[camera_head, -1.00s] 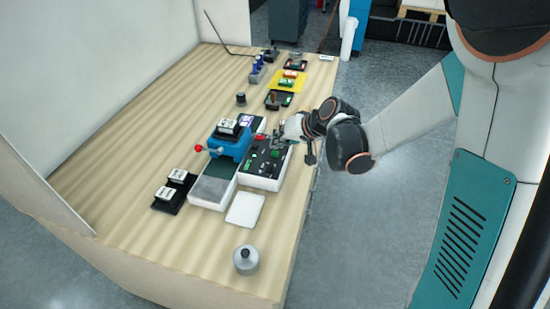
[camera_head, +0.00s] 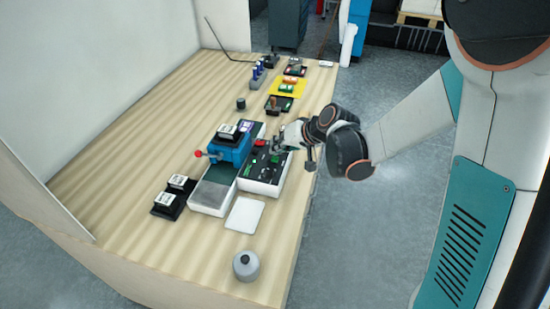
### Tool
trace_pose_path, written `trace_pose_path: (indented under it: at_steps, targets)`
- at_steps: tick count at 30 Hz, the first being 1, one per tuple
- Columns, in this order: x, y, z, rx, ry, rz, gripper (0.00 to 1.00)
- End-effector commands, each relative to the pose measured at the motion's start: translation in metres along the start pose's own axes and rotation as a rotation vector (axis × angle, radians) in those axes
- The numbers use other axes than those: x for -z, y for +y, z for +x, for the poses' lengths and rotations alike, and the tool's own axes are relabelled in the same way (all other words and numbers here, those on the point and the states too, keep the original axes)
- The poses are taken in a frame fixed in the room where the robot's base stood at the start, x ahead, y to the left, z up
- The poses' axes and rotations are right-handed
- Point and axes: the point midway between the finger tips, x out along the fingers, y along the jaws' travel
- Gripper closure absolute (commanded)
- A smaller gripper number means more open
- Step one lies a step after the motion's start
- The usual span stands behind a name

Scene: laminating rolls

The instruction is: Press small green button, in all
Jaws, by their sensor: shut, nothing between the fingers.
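A control panel with a black top and white sides (camera_head: 262,184) stands on the wooden table. A red button (camera_head: 260,142) is near its far end. A green control (camera_head: 274,158) lies on the right part of the panel, and another green piece (camera_head: 248,167) is at its left edge. Which of these is the small green button is too small to tell. My gripper (camera_head: 278,146) is shut and empty over the panel's far right part, close to the first green control. Whether it touches the panel is unclear.
A blue machine with a red knob (camera_head: 229,153) stands left of the panel. A white sheet (camera_head: 245,215) and a grey round container (camera_head: 246,265) are nearer. Black trays (camera_head: 167,206) are at left. The yellow mat (camera_head: 291,88) is farther back. The near left tabletop is free.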

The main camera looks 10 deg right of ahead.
Motion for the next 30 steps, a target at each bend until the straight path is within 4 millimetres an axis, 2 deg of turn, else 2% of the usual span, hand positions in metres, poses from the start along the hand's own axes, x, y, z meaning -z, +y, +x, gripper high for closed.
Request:
trace_pose_path:
  at_steps: [30]
  targets:
    - [-0.0043, 0.0042, 0.0056, 0.0, 0.0, 0.0, 1.0]
